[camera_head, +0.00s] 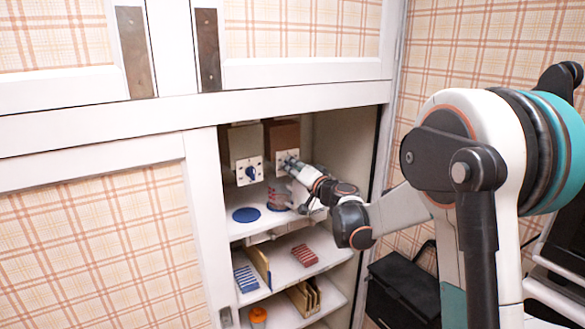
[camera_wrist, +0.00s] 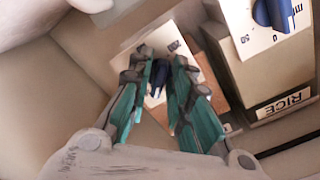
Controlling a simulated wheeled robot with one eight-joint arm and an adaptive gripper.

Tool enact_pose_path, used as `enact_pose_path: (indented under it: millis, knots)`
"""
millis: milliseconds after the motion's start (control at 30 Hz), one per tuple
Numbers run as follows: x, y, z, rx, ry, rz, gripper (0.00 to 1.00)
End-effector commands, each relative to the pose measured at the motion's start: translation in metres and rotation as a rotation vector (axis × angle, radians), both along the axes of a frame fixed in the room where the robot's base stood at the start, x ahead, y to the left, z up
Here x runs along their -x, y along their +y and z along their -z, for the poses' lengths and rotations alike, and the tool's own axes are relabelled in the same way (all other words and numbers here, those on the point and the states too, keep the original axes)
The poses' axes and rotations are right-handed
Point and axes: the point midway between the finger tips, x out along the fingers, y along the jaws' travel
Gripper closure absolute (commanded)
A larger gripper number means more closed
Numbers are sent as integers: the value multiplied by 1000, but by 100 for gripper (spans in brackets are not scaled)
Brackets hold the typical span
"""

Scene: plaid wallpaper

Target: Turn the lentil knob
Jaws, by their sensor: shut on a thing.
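A brown dispenser (camera_head: 282,136) with a white dial plate hangs at the right under the cabinet's top. Its blue knob (camera_wrist: 158,80) shows between my fingers in the wrist view, partly hidden by them. My gripper (camera_head: 289,166) is shut on this knob; in the wrist view the teal-padded fingers (camera_wrist: 160,62) stand on either side of it. No lentil label can be read. The other dispenser (camera_head: 245,142) is pale, has a blue knob (camera_head: 251,173), and in the wrist view bears a label reading RICE (camera_wrist: 284,104).
A blue disc (camera_head: 246,215) lies on the shelf below the pale dispenser. A reddish disc (camera_head: 277,207) lies partly hidden by my gripper. Lower shelves hold blue and red slatted items and an orange object (camera_head: 258,315). The cabinet's right wall (camera_head: 347,150) is close to my arm.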

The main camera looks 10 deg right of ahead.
Motion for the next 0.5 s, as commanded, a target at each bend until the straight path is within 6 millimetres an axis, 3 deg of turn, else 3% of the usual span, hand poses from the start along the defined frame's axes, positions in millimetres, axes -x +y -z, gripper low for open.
enact_pose_path:
  millis: [500]
  knots:
    - [0, -2, 2, 461, -149, -1, 100]
